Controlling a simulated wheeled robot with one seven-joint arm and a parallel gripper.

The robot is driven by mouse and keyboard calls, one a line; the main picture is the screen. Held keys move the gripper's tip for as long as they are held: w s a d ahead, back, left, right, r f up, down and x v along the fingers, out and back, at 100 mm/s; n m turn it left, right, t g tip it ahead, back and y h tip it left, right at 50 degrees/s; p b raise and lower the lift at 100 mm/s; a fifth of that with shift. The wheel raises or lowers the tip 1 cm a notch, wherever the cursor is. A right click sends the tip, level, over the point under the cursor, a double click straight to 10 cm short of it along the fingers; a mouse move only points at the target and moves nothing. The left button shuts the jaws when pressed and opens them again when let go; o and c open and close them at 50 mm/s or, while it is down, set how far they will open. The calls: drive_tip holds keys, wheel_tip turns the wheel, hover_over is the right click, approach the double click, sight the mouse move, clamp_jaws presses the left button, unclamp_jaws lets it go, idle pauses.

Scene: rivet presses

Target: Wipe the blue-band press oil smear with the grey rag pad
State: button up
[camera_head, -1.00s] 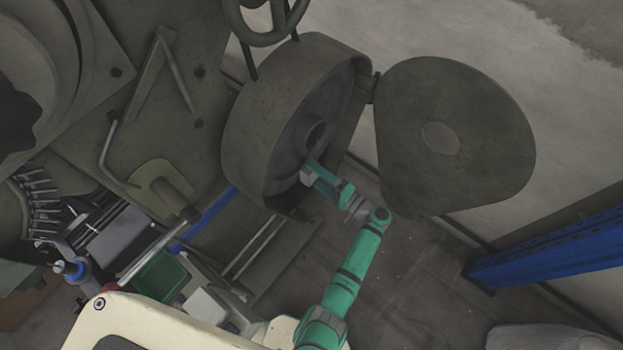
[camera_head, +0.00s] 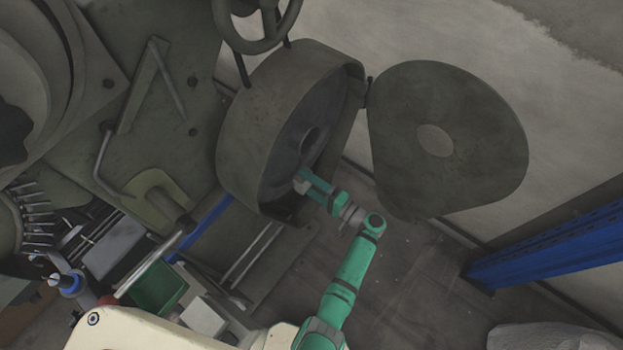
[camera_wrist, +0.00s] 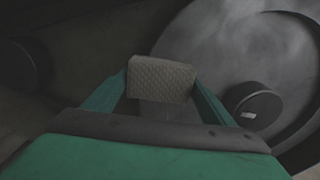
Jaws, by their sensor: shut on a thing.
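My gripper (camera_head: 303,184) is at the open mouth of a dark round machine housing (camera_head: 246,125), beside the hub inside it. In the wrist view my gripper (camera_wrist: 162,88) is shut on the grey rag pad (camera_wrist: 160,72), a textured block between two green fingers. The pad also shows small and pale in the head view (camera_head: 299,187). Behind it in the wrist view is a grey disc with pale cloudy streaks (camera_wrist: 235,45); I cannot tell whether these are the oil smear. I cannot tell whether the pad touches a surface. No blue band is clear on the housing.
The housing's round cover (camera_head: 470,140) hangs open to the right. A dark round knob (camera_wrist: 256,104) is right of the pad. A handwheel (camera_head: 262,40) is above. A blue beam (camera_head: 550,250) stands at right. Tools and a green bin (camera_head: 157,288) lie at lower left.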

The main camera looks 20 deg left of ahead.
sight(290, 188)
drive_tip(key=shift+s+a, duration=0.3)
drive_tip(key=shift+s, duration=0.45)
drive_tip(key=shift+s+a, duration=0.25)
drive_tip(key=shift+s, duration=0.45)
drive_tip(key=shift+s+a, duration=0.3)
drive_tip(key=shift+s, duration=0.45)
drive_tip(key=shift+d, duration=0.1)
drive_tip(key=v, duration=0.6)
drive_tip(key=shift+w+d, duration=0.1)
drive_tip(key=shift+d, duration=0.05)
drive_tip(key=shift+v, duration=1.4)
